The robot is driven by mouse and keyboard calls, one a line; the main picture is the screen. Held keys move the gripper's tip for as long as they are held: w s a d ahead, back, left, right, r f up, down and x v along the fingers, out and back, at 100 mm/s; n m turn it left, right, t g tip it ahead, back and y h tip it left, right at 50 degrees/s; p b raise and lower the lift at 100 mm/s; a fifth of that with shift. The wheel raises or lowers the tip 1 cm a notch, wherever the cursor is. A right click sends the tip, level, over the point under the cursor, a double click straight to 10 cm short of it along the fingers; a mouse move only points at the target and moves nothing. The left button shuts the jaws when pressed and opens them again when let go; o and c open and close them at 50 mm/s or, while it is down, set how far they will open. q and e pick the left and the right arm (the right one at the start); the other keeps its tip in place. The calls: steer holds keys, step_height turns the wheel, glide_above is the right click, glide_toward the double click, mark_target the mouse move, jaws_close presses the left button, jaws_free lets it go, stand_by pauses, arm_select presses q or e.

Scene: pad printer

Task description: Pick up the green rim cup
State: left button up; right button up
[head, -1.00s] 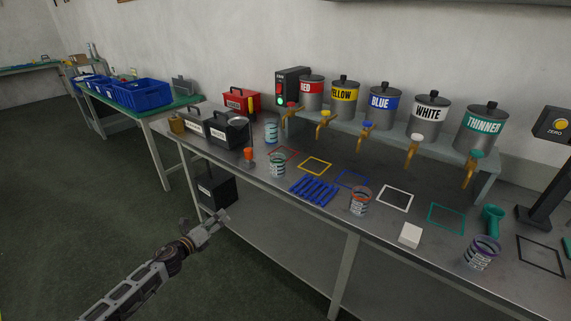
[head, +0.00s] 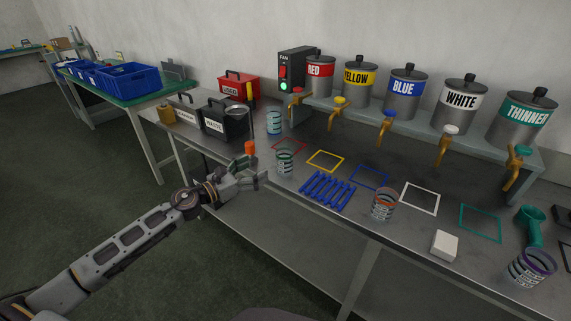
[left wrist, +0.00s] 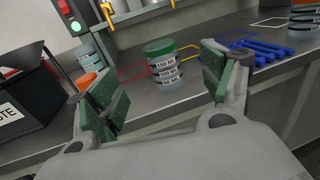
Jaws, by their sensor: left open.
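The green rim cup (head: 285,162) stands upright on the bench near its front edge, left of the blue rack. In the left wrist view the cup (left wrist: 164,66) shows its green rim and volume markings, beyond and between the two finger pads. My left gripper (head: 262,178) is open and empty, just short of the cup at the bench's front edge. Its green-padded fingers (left wrist: 158,92) are spread wide in the left wrist view. No contact with the cup shows. My right gripper is not in view.
An orange-capped item (head: 250,150) stands close left of the cup, beside the black waste box (head: 225,120). A blue rack (head: 328,190) lies to the right, and an orange-rimmed cup (head: 383,205) beyond it. A teal-rimmed cup (head: 274,123) stands behind.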

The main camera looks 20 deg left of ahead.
mark_target(278, 157)
arm_select(q)
steer(key=shift+w+d, duration=0.1)
steer(key=shift+w, duration=0.05)
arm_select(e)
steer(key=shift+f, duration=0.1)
arm_select(q)
steer(key=p+x, duration=0.1)
steer(key=x, duration=0.3)
steer(key=shift+w+d, duration=0.2)
steer(key=shift+w, duration=0.15)
steer(key=shift+p+x, duration=0.3)
steer(key=shift+x, duration=1)
steer(key=shift+w+d, duration=0.2)
steer(key=shift+w, duration=0.05)
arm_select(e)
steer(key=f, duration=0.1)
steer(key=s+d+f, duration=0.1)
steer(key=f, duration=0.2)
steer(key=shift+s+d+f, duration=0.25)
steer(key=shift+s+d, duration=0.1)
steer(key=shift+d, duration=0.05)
arm_select(q)
steer(key=shift+w, duration=0.1)
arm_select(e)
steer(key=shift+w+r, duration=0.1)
